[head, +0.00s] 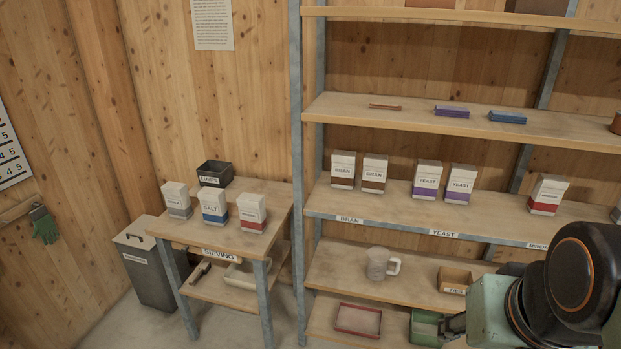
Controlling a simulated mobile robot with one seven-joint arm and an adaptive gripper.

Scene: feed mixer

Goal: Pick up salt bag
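The salt bag (213,207) is a white box-shaped bag with a blue lower band and the word SALT. It stands upright on the small wooden table (190,229), between a white-and-grey bag (176,200) on the left and a white-and-red bag (251,212) on the right. My arm enters at the lower right. A dark part that appears to be my gripper (453,326) shows in front of the lower shelves, far to the right of the salt bag. Its fingers are too small and dark to tell whether they are open or shut.
A black box labelled LUMPS (215,173) stands behind the salt bag. A grey lidded bin (148,262) is left of the table. A shelf rack with a metal post (295,120) stands right of it, holding bran bags (343,170), yeast bags (426,181) and a mug (378,263).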

